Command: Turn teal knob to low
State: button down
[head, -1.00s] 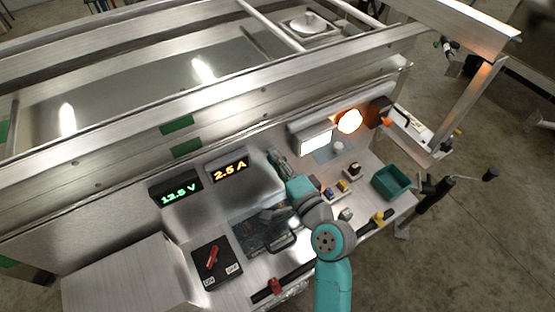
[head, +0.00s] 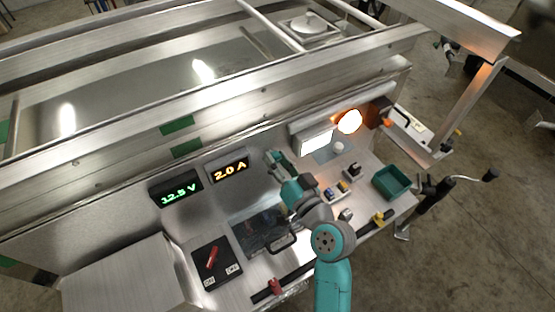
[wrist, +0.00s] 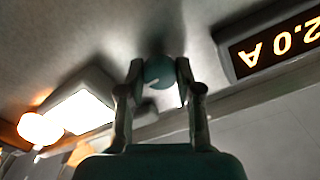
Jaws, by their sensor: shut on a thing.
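The teal knob (wrist: 160,72) sits on the grey metal panel, upper middle in the wrist view. It has a small pale mark near its lower left edge. My gripper (wrist: 158,82) is shut on it, one finger on each side. In the head view my gripper (head: 273,158) reaches the upright panel right of the amber display and hides the knob there. The amber display (head: 231,169) reads 2.0 A. No low marking is readable around the knob.
A green display (head: 176,189) reads 12.5 V. A black plate with a red lever (head: 211,258) lies at lower left. A lit white panel (head: 317,143) and an orange lamp (head: 350,121) are right of my gripper. A green bin (head: 391,182) stands further right.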

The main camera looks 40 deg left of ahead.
jog(key=shift+s+f+n, duration=0.1)
jog(key=shift+n, duration=4.35)
jog(key=shift+s+f+n, duration=0.1)
jog(key=shift+n, duration=4.35)
jog(key=c, duration=0.8)
grip_release()
jog(key=shift+r, duration=0.1)
jog(key=v, duration=1.2)
